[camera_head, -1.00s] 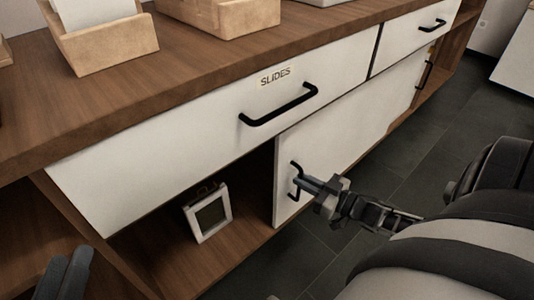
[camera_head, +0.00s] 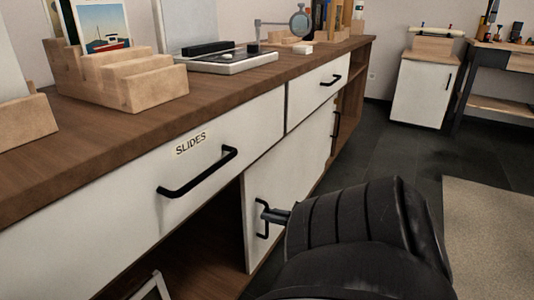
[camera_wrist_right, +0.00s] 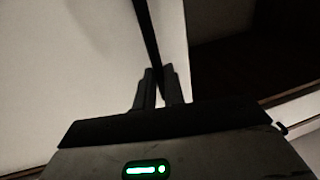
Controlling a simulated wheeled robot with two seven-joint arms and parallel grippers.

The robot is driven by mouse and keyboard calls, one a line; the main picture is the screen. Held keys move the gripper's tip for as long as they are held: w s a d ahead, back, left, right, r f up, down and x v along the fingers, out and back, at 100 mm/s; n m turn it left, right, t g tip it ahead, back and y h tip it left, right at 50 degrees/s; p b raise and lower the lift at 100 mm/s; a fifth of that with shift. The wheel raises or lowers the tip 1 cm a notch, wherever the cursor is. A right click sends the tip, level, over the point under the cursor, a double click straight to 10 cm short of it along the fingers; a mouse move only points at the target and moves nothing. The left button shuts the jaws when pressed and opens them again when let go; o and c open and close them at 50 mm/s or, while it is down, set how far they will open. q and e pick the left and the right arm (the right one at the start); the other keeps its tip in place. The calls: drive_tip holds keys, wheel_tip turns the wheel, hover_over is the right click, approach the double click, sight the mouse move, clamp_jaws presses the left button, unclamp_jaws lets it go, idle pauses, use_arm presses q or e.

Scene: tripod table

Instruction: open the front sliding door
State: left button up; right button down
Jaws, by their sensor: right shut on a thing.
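The front sliding door (camera_head: 290,180) is a white panel below the drawers of a wooden cabinet, with a black bar handle (camera_head: 261,219) near its left edge. An open, dark compartment (camera_head: 205,248) shows left of that edge. My right gripper (camera_head: 268,215) is at this handle, its arm coming from the right and hiding part of the door. In the right wrist view the two fingers (camera_wrist_right: 159,88) are closed around the dark handle bar (camera_wrist_right: 147,35). My left gripper is out of view.
Above are white drawers, one labelled SLIDES (camera_head: 190,143) with a protruding black handle (camera_head: 198,172). A white frame (camera_head: 150,289) stands in the open compartment. Another black handle (camera_head: 336,123) is farther along. Grey floor (camera_head: 395,160) is free to the right.

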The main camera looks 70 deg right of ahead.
drive_tip(key=c, duration=1.5)
unclamp_jaws()
